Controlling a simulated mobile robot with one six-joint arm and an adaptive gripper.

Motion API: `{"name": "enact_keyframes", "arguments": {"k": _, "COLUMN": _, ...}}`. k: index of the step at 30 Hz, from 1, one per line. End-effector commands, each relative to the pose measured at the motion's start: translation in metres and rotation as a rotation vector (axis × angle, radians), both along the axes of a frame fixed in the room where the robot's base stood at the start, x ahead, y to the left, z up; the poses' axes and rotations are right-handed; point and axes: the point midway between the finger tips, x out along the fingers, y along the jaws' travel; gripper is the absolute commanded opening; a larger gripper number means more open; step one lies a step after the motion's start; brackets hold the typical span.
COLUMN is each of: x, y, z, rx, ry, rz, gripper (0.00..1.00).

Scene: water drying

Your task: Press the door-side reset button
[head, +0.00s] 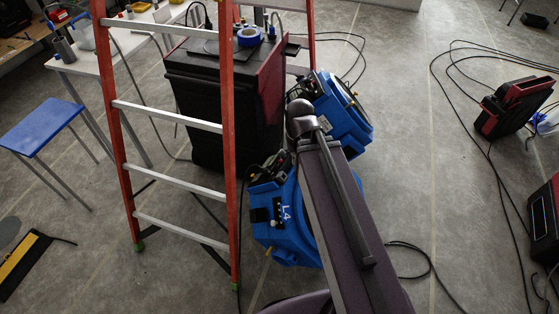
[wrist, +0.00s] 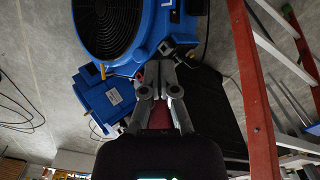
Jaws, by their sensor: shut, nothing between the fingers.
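Two blue blowers stand on the floor beside the dark cabinet. The nearer blower, marked L4 (head: 285,222), is partly hidden by my arm. The farther blower (head: 342,112) is behind it. In the wrist view a blue blower with a round black grille (wrist: 108,28) fills the top, and another blue unit (wrist: 104,98) with a pale label is at the left. My gripper (wrist: 170,60) is shut and empty, its fingers at the lower edge of the large blower. I cannot tell whether the fingertips touch it. No reset button can be clearly made out.
An orange ladder (head: 228,140) stands just left of the L4 blower; its rail (wrist: 257,95) is at the right in the wrist view. Cables (head: 490,150) cross the floor at the right.

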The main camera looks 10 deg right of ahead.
Motion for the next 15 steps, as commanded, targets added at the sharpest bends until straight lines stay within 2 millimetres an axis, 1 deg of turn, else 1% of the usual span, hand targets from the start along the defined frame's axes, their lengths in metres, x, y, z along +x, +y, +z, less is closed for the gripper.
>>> {"name": "enact_keyframes", "arguments": {"k": 8, "x": 0.005, "y": 0.000, "z": -0.005, "rx": -0.006, "ry": -0.002, "rz": -0.005, "gripper": 0.00}}
{"name": "enact_keyframes", "arguments": {"k": 11, "x": 0.012, "y": 0.001, "z": -0.012, "rx": -0.014, "ry": -0.006, "rz": -0.012, "gripper": 0.00}}
{"name": "enact_keyframes", "arguments": {"k": 15, "x": 0.027, "y": 0.001, "z": -0.026, "rx": -0.035, "ry": -0.015, "rz": -0.031, "gripper": 0.00}}
